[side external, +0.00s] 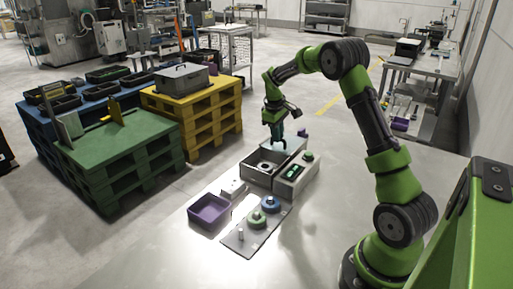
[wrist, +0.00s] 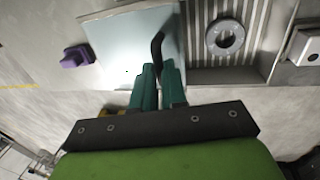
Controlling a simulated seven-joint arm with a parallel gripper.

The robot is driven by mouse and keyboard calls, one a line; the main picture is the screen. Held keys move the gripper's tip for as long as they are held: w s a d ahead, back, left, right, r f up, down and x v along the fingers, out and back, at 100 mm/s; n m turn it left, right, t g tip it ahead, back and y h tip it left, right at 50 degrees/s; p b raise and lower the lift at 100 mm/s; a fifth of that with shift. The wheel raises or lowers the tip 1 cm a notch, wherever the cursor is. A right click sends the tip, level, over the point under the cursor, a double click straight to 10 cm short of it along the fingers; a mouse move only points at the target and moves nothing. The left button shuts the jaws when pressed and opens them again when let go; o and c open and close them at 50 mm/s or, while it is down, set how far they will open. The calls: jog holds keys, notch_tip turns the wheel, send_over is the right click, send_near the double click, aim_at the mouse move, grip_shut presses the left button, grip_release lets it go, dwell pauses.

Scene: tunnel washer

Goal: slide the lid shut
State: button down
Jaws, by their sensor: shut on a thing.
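The lid is a pale, glassy flat plate (wrist: 125,50) with a dark upright handle (wrist: 157,45). In the side external view the lid (side external: 294,144) sits at the far end of the washer box (side external: 257,178), reaching out past it. The box is open on the near part. A grey metal ring (wrist: 224,37) lies on the ribbed floor inside; it also shows in the side external view (side external: 265,166). My gripper (wrist: 158,70) has teal fingers shut on the lid's handle; it also shows in the side external view (side external: 278,136). The fingers hide the lower handle.
A control box with a green button (side external: 308,156) stands along the box's right side. A purple bin (side external: 209,212), a white block (side external: 232,188) and a plate with blue and green knobs (side external: 247,236) are nearer. A small purple piece (side external: 303,133) lies beyond the lid.

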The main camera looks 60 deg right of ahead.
jog(key=a, duration=1.2)
jog(key=shift+a, duration=0.4)
jog(key=c, duration=1.4)
grip_release()
jog(key=shift+a, duration=0.1)
jog(key=shift+o, duration=1.2)
jog(key=a+r, duration=0.3)
jog(key=r, duration=1.3)
jog(key=shift+r, duration=0.3)
